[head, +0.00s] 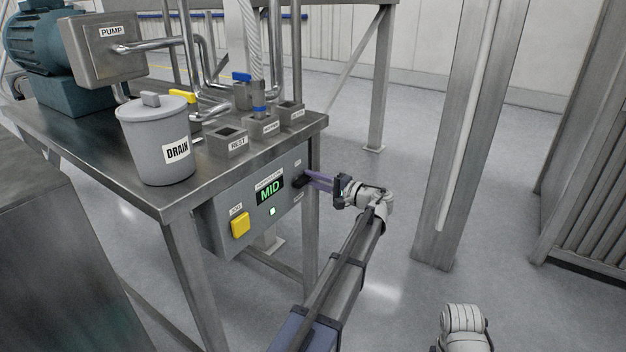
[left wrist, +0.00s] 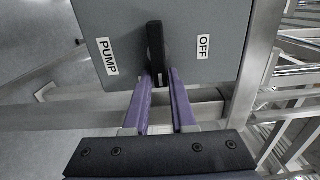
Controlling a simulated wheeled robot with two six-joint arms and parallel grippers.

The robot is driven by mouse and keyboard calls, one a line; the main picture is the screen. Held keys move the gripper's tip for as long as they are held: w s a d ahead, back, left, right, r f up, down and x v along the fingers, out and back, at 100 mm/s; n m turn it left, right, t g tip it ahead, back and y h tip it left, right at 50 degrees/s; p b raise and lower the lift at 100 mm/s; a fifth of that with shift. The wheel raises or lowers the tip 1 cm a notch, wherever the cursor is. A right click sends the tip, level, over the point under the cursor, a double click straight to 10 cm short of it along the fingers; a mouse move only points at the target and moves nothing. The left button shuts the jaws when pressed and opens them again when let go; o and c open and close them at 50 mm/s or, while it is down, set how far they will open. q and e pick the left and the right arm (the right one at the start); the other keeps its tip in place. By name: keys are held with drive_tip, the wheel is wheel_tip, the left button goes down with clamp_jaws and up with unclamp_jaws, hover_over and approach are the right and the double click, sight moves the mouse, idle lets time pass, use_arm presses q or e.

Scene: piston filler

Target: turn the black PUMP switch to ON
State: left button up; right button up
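The black PUMP switch (head: 298,182) is on the right part of the grey control box's front in the head view. In the left wrist view the switch (left wrist: 156,50) is a black bar standing upright in the picture, between a PUMP label (left wrist: 107,57) on the left and an OFF label (left wrist: 204,47) on the right. No ON label is readable. My left gripper (head: 314,180) reaches the switch from the right. My right gripper is out of view.
The control box (head: 214,215) hangs under the steel table's edge, with a yellow button (head: 240,224) and a lit MID display (head: 270,190). A DRAIN pot (head: 150,150) stands above on the table. A table leg (head: 311,235) is close by my left gripper.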

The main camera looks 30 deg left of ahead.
use_arm(q)
drive_tip(key=o, duration=0.4)
drive_tip(key=shift+c, duration=0.2)
drive_tip(key=d, duration=0.7)
drive_tip(key=shift+s+d, duration=0.3)
drive_tip(key=shift+d, duration=0.1)
drive_tip(key=s+d+f+m+g+h+p, duration=0.1)
drive_tip(key=s+d+m+h+p, duration=0.1)
drive_tip(key=s+d+h+p, duration=1.4)
drive_tip(key=s+d+p, duration=0.4)
drive_tip(key=s+d, duration=0.9)
drive_tip(key=shift+s+f+m+g+h, duration=0.3)
drive_tip(key=shift+f+m+g+h, duration=0.1)
